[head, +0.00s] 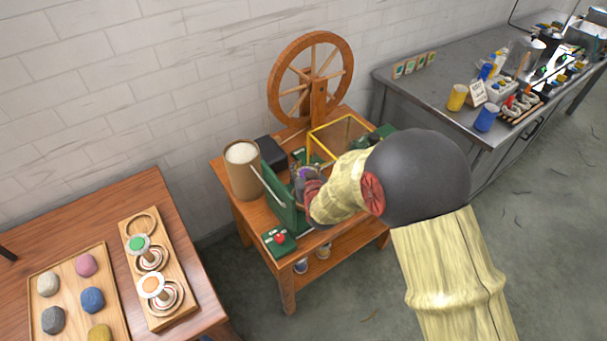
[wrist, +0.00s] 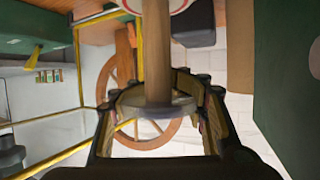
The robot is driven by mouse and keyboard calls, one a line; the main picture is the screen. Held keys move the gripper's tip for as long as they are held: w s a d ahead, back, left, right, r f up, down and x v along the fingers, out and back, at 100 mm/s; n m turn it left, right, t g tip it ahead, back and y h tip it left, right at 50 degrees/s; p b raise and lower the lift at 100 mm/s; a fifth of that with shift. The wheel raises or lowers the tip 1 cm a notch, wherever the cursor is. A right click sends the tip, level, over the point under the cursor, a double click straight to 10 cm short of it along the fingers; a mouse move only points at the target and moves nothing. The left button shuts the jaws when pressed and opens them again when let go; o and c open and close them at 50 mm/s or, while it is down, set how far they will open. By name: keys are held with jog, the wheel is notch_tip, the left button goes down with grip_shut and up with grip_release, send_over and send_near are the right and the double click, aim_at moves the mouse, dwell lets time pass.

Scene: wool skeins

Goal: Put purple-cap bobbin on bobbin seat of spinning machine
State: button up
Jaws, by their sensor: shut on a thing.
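My gripper (head: 309,186) is low over the spinning machine (head: 286,212) on the small wooden table, beside its green upright panel. In the wrist view my gripper (wrist: 157,108) is shut on the bobbin, with a finger on each side. The bobbin's wooden shaft (wrist: 157,55) runs up the picture from a pale disc between the fingers to a red-and-white flange at the top edge. A small purple patch (head: 305,173), likely its cap, shows beside my gripper in the head view. The bobbin seat is not clearly visible; my gripper and arm hide part of the machine.
A yellow-framed guard (head: 339,138) and a large wooden wheel (head: 311,78) stand behind my gripper. A tan cylinder (head: 243,172) is on the left, and a red button box (head: 279,241) is in front. A wooden rack (head: 164,312) holds green-cap and orange-cap bobbins.

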jog(key=shift+f, duration=0.8)
jog(key=shift+f, duration=0.1)
jog(key=shift+f+b, duration=0.15)
jog(key=shift+b, duration=0.2)
jog(key=o, duration=1.1)
